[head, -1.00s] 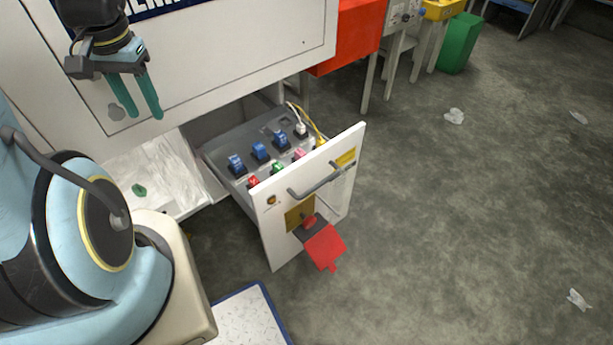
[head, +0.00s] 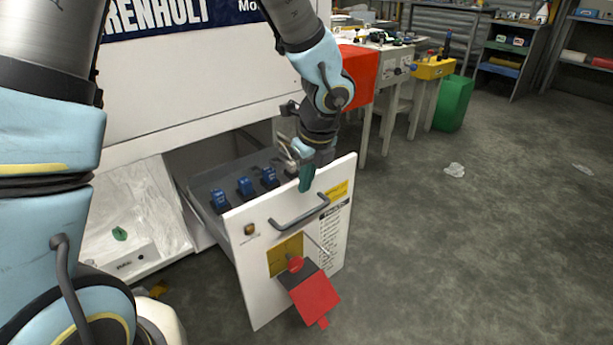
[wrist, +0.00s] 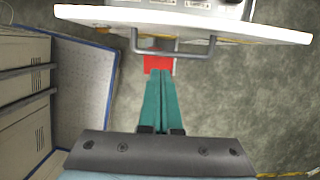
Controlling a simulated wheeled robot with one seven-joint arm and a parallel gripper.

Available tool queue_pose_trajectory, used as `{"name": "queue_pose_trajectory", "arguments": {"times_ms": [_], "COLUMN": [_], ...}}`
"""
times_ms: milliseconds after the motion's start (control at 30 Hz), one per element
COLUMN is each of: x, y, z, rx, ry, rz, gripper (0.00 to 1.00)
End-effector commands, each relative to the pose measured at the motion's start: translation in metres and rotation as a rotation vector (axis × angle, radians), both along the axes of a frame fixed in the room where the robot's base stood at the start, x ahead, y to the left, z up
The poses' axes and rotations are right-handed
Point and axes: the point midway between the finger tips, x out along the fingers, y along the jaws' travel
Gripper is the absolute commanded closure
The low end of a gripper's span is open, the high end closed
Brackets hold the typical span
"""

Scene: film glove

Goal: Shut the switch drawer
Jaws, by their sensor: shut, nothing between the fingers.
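The switch drawer (head: 250,262) stands pulled out of the white cabinet, with blue switches (head: 245,186) inside. Its white front carries a grey bar handle (head: 300,212); the handle also shows in the wrist view (wrist: 190,54). My gripper (head: 305,188) is shut and empty, its teal fingers pointing down near the top edge of the drawer front. In the wrist view the closed fingertips (wrist: 160,73) appear on the outer side of the front, just short of the handle. I see no clear contact. My arm hides the drawer's right rear part.
An open white compartment (head: 135,215) lies to the left. A red box (head: 358,75), a yellow unit (head: 434,68) and a green bin (head: 453,103) stand behind. The floor at right is mostly clear.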

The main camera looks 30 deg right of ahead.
Motion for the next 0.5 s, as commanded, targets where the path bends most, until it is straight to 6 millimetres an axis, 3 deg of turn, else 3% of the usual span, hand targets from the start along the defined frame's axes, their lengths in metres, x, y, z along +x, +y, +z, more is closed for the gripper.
{"name": "queue_pose_trajectory", "arguments": {"times_ms": [33,233,500], "x": [0.002,0.012,0.046], "y": [0.001,0.003,0.009], "z": [-0.015,-0.053,-0.046], "rx": [0.002,0.001,-0.002], "ry": [0.002,0.002,0.001], "rz": [0.0,0.001,0.006], "gripper": [1.0,1.0,1.0]}}
